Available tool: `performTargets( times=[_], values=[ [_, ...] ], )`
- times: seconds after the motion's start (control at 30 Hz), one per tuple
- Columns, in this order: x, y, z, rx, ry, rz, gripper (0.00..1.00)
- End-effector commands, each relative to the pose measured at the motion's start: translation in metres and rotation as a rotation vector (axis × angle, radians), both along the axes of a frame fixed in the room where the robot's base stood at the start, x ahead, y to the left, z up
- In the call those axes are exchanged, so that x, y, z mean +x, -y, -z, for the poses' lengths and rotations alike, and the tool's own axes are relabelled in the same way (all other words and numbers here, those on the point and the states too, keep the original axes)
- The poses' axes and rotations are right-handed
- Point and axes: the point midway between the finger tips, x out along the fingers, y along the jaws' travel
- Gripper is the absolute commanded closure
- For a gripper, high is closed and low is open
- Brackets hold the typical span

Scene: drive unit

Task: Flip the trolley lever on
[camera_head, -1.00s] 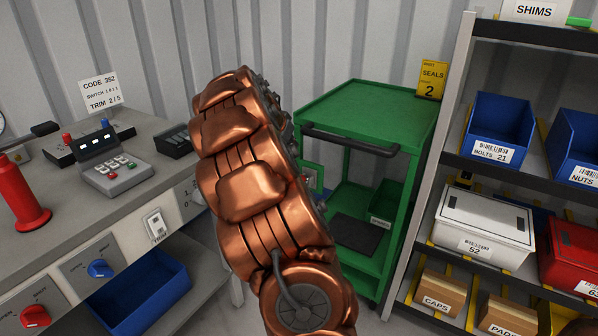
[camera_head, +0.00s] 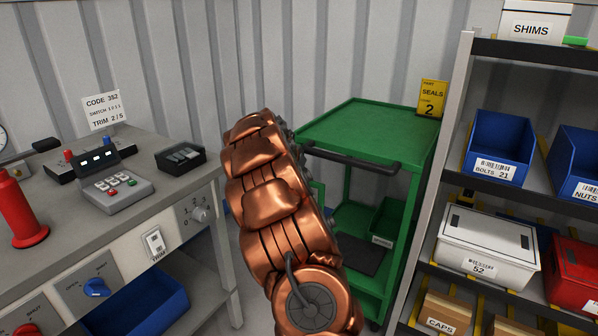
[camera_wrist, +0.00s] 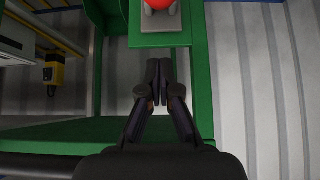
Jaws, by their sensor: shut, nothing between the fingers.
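The green trolley (camera_head: 372,122) stands against the back wall in the head view, a dark handle bar across its front. My copper arm covers its left side and hides the lever there. In the wrist view a red round knob (camera_wrist: 160,3), cut by the top edge, sits over a grey plate (camera_wrist: 160,38) on a green panel of the trolley (camera_wrist: 200,75). I take it for the lever; its position cannot be told. My gripper (camera_wrist: 160,64) is shut and empty, its tips just below the plate in the picture. Whether they touch anything is unclear. The head view hides the gripper.
A grey workbench (camera_head: 60,230) with a keypad box (camera_head: 118,190), a red cylinder (camera_head: 20,212) and knobs stands on the left. A shelf rack with blue bins (camera_head: 497,150) and a white box (camera_head: 485,245) stands close on the trolley's right. A green bin sits inside the trolley.

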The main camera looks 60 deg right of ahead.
Motion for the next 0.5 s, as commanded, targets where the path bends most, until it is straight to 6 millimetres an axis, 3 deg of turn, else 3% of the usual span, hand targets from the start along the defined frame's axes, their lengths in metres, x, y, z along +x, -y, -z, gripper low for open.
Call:
performTargets(
  times=[0.07, 0.5],
  values=[
    [0.000, 0.006, 0.008, 0.002, -0.001, 0.001, 1.00],
    [-0.001, -0.018, 0.039, 0.002, -0.001, 0.000, 1.00]
  ],
)
